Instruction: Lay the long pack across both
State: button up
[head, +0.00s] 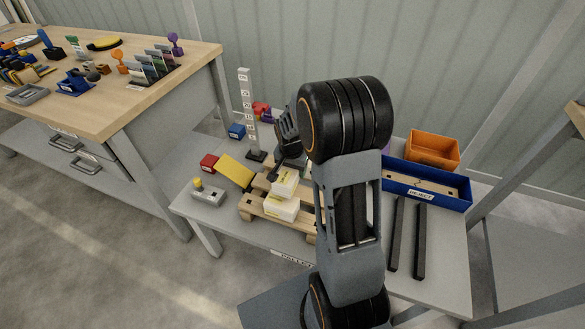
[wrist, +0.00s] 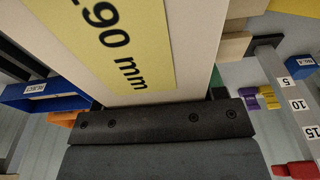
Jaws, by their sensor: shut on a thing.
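A cream pack with a yellow label reading "-90 mm" (wrist: 195,45) fills the middle of the wrist view, against the dark jaw of my gripper (wrist: 155,122). In the head view my gripper (head: 276,168) is low over the wooden pallet (head: 262,222), shut on a pack, apparently the upper white pack (head: 285,183). A lower white pack (head: 281,208) sits just under or in front of it on the pallet. Whether the two packs touch is unclear. My arm hides the right part of the pallet and anything behind it.
A yellow sloped piece (head: 237,171), a red box (head: 209,162) and a grey device (head: 208,193) stand left of the pallet. A marked post (head: 248,115) rises behind. A blue tray (head: 426,190), an orange bin (head: 433,149) and two dark bars (head: 408,237) are at right.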

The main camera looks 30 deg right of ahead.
jog(key=shift+f+b, duration=0.75)
jog(key=shift+f, duration=0.25)
dwell(0.5)
jog(key=o, duration=1.3)
jog(key=r+p, duration=0.1)
jog(key=r, duration=0.3)
jog(key=r+p, duration=0.1)
jog(key=r, duration=0.4)
jog(key=s+a+r+p, duration=0.1)
jog(key=r, duration=0.3)
jog(key=shift+a+r, duration=0.1)
jog(key=shift+r, duration=0.25)
jog(key=shift+s+a+f+n, duration=0.1)
jog(key=shift+s+f+n, duration=0.15)
jog(key=shift+n, duration=0.35)
jog(key=shift+s+a+f+n, duration=0.25)
jog(key=shift+s+f+n, duration=0.1)
jog(key=shift+s+n, duration=0.35)
jog(key=s+a+r+n+t+p, duration=0.1)
jog(key=s+a+r+n+p, duration=0.1)
jog(key=s+r+p, duration=0.2)
jog(key=s+a+r+n+p, duration=0.2)
jog(key=s+r+p, duration=0.3)
jog(key=r+p, duration=0.3)
jog(key=s+a+r+n+t+y+p, duration=0.1)
jog(key=s+a+r+p, duration=0.3)
jog(key=r, duration=0.8)
jog(key=shift+s+n+t+p, duration=0.2)
jog(key=shift+n+t+p, duration=0.1)
jog(key=shift+n+p, duration=0.8)
